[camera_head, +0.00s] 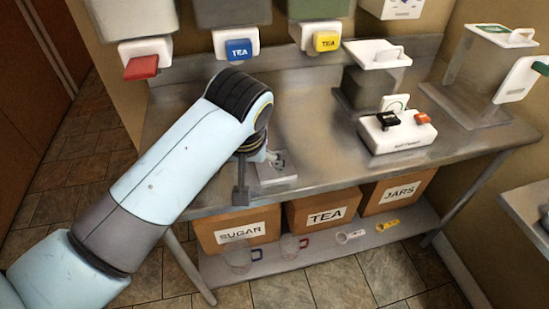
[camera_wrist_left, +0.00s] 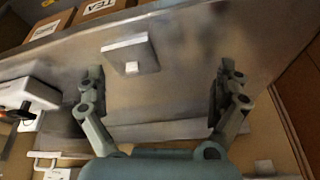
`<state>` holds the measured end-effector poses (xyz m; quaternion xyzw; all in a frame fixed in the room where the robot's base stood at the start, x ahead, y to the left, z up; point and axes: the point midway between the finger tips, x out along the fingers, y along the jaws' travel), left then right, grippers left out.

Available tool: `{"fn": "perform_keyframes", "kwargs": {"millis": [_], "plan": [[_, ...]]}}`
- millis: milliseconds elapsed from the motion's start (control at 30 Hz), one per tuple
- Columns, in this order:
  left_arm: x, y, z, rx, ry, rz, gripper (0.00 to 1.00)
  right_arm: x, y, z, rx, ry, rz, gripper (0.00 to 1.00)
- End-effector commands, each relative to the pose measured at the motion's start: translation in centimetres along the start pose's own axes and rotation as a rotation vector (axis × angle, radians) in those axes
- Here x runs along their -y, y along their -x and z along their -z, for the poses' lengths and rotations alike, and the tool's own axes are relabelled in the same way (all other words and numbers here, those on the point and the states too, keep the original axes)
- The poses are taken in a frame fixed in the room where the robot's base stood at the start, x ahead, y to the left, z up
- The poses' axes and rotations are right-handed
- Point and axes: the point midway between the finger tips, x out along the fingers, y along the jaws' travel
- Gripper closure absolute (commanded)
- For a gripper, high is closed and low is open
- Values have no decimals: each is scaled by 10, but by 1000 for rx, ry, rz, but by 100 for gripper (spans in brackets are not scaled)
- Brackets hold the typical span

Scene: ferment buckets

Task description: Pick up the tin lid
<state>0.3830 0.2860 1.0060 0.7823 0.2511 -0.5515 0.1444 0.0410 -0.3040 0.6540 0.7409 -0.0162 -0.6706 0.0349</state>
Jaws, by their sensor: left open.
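The tin lid (camera_head: 278,175) is a pale, flat square plate with a small block-like knob. It lies on the metal counter near its front edge. In the left wrist view the lid (camera_wrist_left: 125,48) shows beyond my fingers, left of the middle between them, with its knob facing me. My left gripper (camera_head: 256,172) hangs over the counter at the lid and covers part of it in the head view. In the left wrist view the gripper (camera_wrist_left: 160,78) is open wide and empty, its fingers apart from the lid. My right gripper is not in view.
A white box with black and orange switches (camera_head: 396,132) sits to the right. Boxes labelled SUGAR, TEA (camera_head: 325,216) and JARS stand below. The counter between lid and switch box is clear.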

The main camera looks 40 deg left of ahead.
Motion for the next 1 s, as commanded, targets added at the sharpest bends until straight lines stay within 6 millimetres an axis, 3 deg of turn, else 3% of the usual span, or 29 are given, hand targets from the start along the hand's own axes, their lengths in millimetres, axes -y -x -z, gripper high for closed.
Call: {"fn": "perform_keyframes", "kwargs": {"millis": [100, 300, 600, 1000], "plan": [[-26, -7, 27, -9, 128, 24, 0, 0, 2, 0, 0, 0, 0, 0], [-55, -16, 55, -25, 271, 56, 0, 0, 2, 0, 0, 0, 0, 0], [-54, -60, 59, -26, 285, 60, 0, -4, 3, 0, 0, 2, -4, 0], [-53, -100, 67, -25, 284, 60, 0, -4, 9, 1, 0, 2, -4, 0]]}}
